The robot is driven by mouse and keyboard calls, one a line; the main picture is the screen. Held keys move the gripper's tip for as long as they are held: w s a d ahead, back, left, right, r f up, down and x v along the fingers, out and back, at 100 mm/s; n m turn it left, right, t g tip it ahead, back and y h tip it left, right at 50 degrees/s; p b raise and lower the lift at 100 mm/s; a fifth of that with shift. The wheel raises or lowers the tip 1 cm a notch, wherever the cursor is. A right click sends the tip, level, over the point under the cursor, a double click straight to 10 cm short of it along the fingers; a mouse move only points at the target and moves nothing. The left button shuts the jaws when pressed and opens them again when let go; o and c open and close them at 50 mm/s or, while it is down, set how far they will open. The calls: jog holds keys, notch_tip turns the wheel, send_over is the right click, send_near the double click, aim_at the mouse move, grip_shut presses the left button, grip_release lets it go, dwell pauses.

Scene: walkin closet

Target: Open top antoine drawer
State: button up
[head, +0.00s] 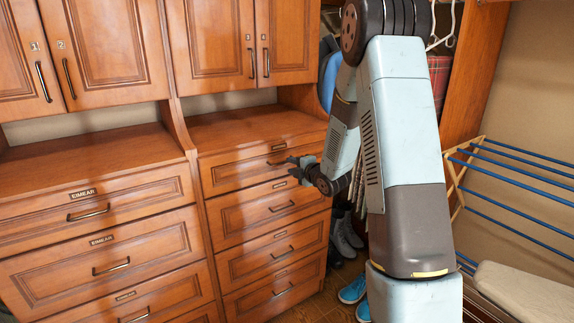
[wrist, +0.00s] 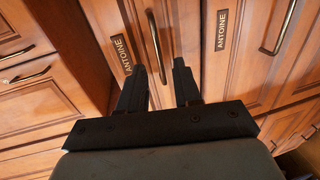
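The top Antoine drawer (head: 235,170) is the upper wooden drawer of the right-hand stack in the head view, and it looks closed. In the wrist view, which is turned sideways, its Antoine label (wrist: 121,55) lies left of its dark bar handle (wrist: 153,45). My gripper (wrist: 162,70) is open. The near end of the handle shows between its two black fingers; whether they touch it or reach around it, I cannot tell. In the head view my gripper (head: 294,161) is in front of this drawer and partly covers the handle.
A second Antoine label (wrist: 222,30) and handle (wrist: 280,25) mark the drawer below. Cabinet doors (head: 258,40) hang above the countertop (head: 245,125). The Eimear drawers (head: 85,200) stand left. A drying rack (head: 515,185) and blue shoes (head: 353,290) are on the right.

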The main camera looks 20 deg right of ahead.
aim_at(287, 164)
jog(key=shift+x, duration=2.5)
jog(key=c, duration=0.6)
grip_shut()
jog(key=shift+s+f, duration=0.1)
